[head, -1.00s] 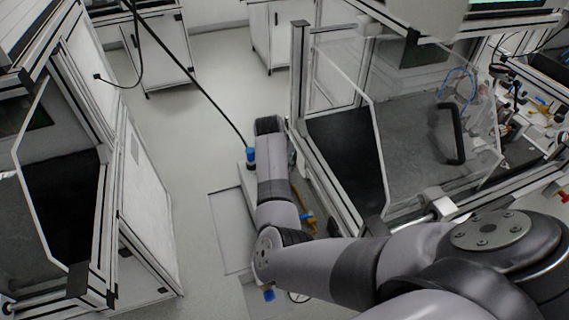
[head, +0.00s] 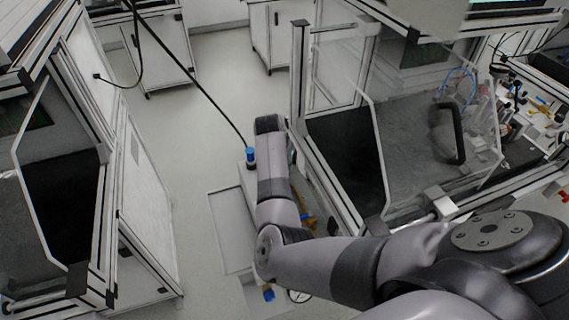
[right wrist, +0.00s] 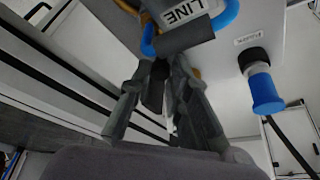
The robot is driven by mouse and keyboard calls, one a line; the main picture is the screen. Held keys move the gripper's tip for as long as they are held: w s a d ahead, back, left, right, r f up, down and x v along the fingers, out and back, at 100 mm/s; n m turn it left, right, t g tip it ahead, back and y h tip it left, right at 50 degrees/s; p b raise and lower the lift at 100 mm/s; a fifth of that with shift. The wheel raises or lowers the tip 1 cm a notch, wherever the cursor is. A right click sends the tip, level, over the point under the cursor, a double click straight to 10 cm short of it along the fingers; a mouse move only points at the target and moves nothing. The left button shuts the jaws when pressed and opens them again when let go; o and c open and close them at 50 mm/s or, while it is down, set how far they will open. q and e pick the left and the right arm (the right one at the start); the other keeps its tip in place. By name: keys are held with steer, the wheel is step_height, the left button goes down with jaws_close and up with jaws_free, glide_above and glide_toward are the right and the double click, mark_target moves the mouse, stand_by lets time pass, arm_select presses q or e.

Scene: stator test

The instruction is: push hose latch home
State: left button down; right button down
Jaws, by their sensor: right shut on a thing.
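In the right wrist view, my right gripper (right wrist: 165,82) has its fingers close together around a small dark piece (right wrist: 157,86), which I take to be the hose latch. Its shape is mostly hidden between the fingers. Just above the fingertips is a dark cylindrical part (right wrist: 186,36) under a light fitting marked "LINE" (right wrist: 187,11), with blue loops (right wrist: 228,14) at its sides. In the head view my right arm covers the right gripper and this spot. My left gripper is in neither view.
A blue connector (right wrist: 266,92) with a black cable sticks out beside the fitting; in the head view it (head: 250,157) stands left of my arm. A framed enclosure with clear panels (head: 373,124) is close on the right. Open floor (head: 212,130) lies left.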

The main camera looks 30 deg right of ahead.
steer(key=shift+w+d+b, duration=0.25)
steer(key=shift+w+b, duration=0.4)
steer(key=shift+w, duration=0.5)
steer(key=shift+w+d, duration=0.1)
steer(key=shift+w, duration=0.25)
steer(key=shift+r, duration=0.15)
steer(key=c, duration=1.5)
jaws_free()
